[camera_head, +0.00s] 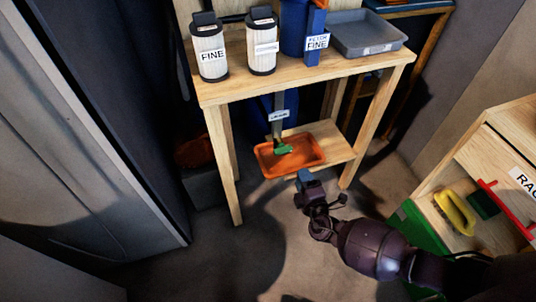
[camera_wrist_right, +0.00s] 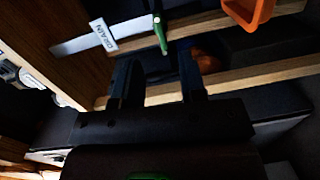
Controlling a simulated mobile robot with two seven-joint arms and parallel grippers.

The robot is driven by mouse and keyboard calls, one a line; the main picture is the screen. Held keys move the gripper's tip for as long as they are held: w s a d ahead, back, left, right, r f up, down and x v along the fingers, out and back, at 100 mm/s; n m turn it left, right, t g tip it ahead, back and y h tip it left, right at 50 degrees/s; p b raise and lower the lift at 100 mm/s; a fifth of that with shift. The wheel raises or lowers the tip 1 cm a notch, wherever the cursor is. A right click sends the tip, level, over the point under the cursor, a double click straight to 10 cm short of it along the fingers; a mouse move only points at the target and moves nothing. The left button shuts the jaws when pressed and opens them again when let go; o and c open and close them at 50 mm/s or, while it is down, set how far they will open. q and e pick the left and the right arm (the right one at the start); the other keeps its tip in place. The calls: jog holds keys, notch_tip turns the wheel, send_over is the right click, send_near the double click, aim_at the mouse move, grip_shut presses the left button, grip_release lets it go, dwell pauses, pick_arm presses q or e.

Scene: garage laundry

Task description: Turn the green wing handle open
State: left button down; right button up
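The green wing handle (camera_head: 283,148) sits under the wooden bench, at the lower end of a grey drain pipe, just above an orange tray (camera_head: 268,168). In the right wrist view the green handle (camera_wrist_right: 160,34) shows as a narrow upright bar, beyond the fingertips and roughly in line with the gap between them. My right gripper (camera_head: 304,178) is in front of the tray's near edge, apart from the handle. In the right wrist view its two fingers (camera_wrist_right: 157,75) are spread with nothing between them. My left gripper is not in view.
The wooden bench (camera_head: 225,92) carries white filter canisters (camera_head: 210,52), a blue container (camera_head: 293,25) and a grey tray (camera_head: 350,47). Its front legs flank the handle. A DRAIN label (camera_wrist_right: 103,35) marks the pipe. A wooden cabinet (camera_head: 485,150) stands at right.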

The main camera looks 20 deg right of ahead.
aim_at(283, 149)
pick_arm(q)
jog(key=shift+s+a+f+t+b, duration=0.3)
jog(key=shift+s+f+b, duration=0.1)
jog(key=shift+b, duration=0.6)
pick_arm(e)
jog(key=shift+n+t+y, duration=0.3)
jog(key=shift+n+y, duration=0.4)
jog(key=shift+n, duration=0.1)
jog(key=shift+w+a+f, duration=0.1)
jog(key=shift+w+a, duration=0.25)
jog(key=shift+w, duration=1.75)
jog(key=shift+w+a, duration=0.3)
jog(key=shift+w, duration=1.8)
jog(key=shift+w+a+f, duration=0.1)
jog(key=shift+w+a, duration=0.25)
jog(key=shift+w, duration=1.75)
jog(key=c, duration=0.7)
jog(key=shift+o, duration=0.2)
